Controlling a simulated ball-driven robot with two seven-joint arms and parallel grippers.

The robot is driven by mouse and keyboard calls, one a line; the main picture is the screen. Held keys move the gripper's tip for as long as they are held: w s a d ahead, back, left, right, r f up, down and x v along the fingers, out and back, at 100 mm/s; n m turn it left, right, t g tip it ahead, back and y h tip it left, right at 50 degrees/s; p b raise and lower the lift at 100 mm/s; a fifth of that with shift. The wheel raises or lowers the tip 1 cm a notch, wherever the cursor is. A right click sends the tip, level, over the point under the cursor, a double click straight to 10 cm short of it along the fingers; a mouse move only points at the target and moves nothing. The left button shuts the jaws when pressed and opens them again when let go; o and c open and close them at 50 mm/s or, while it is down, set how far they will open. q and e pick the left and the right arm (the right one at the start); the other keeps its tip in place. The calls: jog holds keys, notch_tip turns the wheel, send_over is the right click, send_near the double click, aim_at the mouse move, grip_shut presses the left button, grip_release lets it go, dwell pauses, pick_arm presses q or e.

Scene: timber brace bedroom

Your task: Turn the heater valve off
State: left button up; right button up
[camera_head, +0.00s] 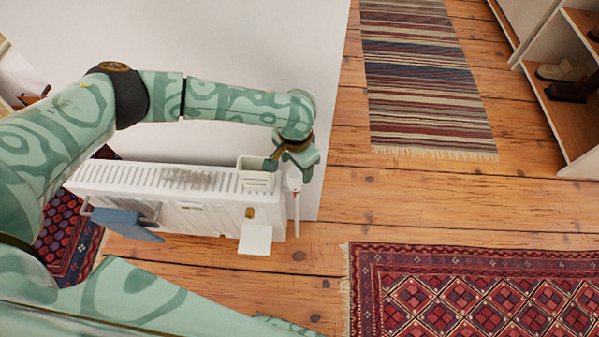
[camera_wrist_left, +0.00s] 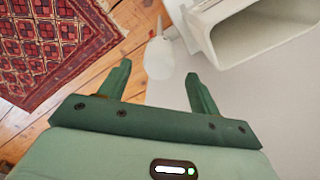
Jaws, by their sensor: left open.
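The white heater (camera_head: 185,207) stands against the white wall with a slotted top. A white valve knob (camera_head: 294,181) shows at its right end, above a thin pipe. My left gripper (camera_head: 290,163) is over that end, pointing down. In the left wrist view the rounded white knob (camera_wrist_left: 159,58) lies just beyond and between the tips of my open left gripper (camera_wrist_left: 157,72). The fingers look apart from it, with nothing held. The head view partly hides the knob behind the gripper. My right gripper is not in view.
A white open-topped box (camera_head: 256,178) sits at the heater's right end, close to my left gripper; it also shows in the left wrist view (camera_wrist_left: 225,52). A blue cloth (camera_head: 125,223) hangs on a front rail. A red patterned rug (camera_head: 470,290) and bare floor lie right.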

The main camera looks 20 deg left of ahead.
aim_at(296, 171)
pick_arm(q)
notch_tip(296, 171, down, 4)
jog(key=shift+r+b, duration=0.15)
jog(key=shift+b, duration=0.55)
jog(key=shift+f+b, duration=0.3)
jog(key=shift+f, duration=0.15)
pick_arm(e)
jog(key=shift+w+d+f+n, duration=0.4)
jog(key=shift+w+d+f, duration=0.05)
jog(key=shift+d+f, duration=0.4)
